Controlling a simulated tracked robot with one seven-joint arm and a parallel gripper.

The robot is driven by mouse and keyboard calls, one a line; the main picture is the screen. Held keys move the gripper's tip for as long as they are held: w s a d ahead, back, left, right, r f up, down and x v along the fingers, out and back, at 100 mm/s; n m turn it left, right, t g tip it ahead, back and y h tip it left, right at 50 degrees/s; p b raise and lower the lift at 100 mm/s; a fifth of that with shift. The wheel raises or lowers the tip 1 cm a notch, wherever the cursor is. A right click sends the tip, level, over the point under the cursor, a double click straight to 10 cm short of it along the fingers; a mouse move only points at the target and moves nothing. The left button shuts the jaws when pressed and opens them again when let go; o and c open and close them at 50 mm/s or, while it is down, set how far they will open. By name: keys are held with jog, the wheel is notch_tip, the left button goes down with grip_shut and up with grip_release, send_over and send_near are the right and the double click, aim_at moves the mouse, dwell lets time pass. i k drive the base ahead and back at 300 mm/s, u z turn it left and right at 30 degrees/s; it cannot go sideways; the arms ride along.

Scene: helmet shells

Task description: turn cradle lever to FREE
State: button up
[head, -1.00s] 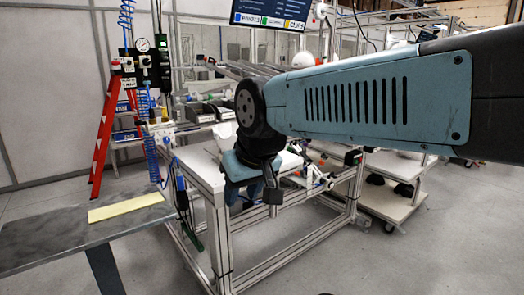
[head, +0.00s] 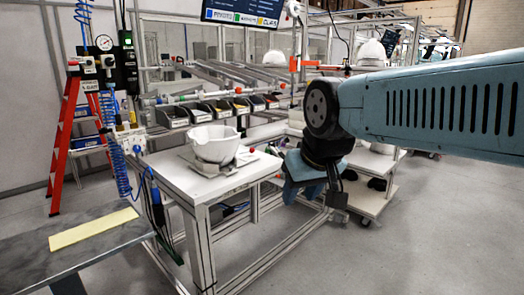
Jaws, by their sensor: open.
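A white helmet shell (head: 212,144) sits open side up on a low grey cradle (head: 208,166) on the white-topped workbench (head: 183,182). The cradle's lever is too small to make out, and so is any FREE marking. My gripper (head: 318,198) hangs pointing down beyond the right end of the bench top, to the right of the cradle and clear of it. It is open, with nothing seen between the fingers.
A row of dark parts bins (head: 217,110) stands behind the bench. A grey side table (head: 70,240) with a yellow strip (head: 94,229) is at front left. A red ladder (head: 64,140) stands at left. A white-shelved cart (head: 368,165) is behind my gripper. The floor at right is clear.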

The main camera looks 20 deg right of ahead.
aim_at(251, 150)
jog(key=z, duration=0.2)
jog(key=i, duration=1)
jog(key=u, duration=0.1)
jog(key=k, duration=0.6)
jog(key=z, duration=0.7)
jog(key=i, duration=1.55)
jog(key=u, duration=0.55)
